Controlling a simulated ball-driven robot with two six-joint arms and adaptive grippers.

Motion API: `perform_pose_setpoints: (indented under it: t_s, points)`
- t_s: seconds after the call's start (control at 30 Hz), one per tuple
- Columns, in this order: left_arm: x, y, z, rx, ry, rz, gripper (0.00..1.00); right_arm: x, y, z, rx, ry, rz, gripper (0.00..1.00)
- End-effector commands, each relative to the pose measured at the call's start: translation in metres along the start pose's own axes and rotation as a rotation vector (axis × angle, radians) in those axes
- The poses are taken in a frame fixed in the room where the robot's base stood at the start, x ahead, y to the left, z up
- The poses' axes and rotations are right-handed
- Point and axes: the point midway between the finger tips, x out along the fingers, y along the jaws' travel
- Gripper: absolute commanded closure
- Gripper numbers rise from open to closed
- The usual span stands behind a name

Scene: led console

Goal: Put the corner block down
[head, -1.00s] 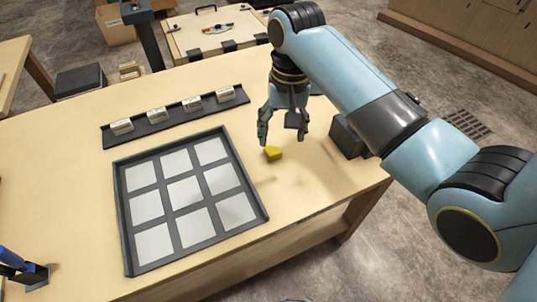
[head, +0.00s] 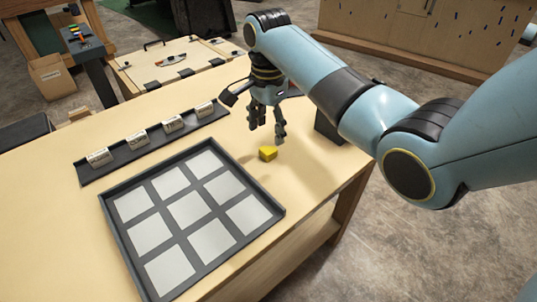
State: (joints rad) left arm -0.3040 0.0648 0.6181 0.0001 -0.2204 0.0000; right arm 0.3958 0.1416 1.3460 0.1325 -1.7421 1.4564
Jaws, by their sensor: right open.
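A small yellow block (head: 268,153), which I take for the corner block, lies on the wooden table (head: 310,185) to the right of the grid tray. My right gripper (head: 267,130) hangs just above and behind the block in the picture. Its fingers are apart, with nothing between them, and the block looks free of them. The dark tray (head: 192,268) holds pale square cells in a grid. My left gripper is not in view.
A dark rack (head: 150,148) with several small labelled blocks stands behind the tray. A dark box (head: 328,128) sits right of my gripper near the table edge. Bare table lies between the block and the tray.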

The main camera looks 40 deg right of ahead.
Motion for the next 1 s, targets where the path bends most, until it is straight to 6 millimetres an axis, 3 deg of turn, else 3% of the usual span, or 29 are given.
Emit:
perform_pose_setpoints:
  t_s: [0.23, 0.5, 0.77, 1.0]
  points:
    - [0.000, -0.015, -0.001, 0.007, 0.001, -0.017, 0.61, 0.024, 0.000, 0.001, -0.001, 0.000, 0.001, 0.38]
    - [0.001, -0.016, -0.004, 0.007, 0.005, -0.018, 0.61, 0.063, -0.001, 0.002, -0.002, -0.001, 0.001, 0.38]
    - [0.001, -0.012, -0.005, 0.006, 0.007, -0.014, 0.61, 0.068, -0.001, 0.002, -0.002, 0.000, -0.002, 0.38]
    - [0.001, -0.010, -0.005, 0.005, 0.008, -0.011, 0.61, 0.068, -0.001, 0.002, -0.002, 0.000, -0.001, 0.66]
